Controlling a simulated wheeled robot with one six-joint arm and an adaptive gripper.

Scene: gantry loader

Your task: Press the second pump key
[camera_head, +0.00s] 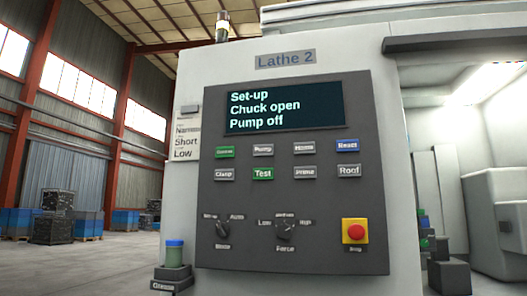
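The dark control panel (370,200) of the machine labelled Lathe 2 faces me. One key reads Pump (263,150); it is grey and second from the left in the upper row. Its row also holds a green key (225,152), a Home key (304,148) and a blue Reset key (347,146). The lower row holds a Clamp key (225,174), a green Test key (263,173), a Prime key (305,172) and a Roof key (349,170). The display (285,107) reads Set-up, Chuck open, Pump off. My gripper is not in view.
Two rotary knobs, Mode (222,229) and Force (285,230), sit below the keys. A red stop button (355,232) on yellow is at lower right. An open bay lies right.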

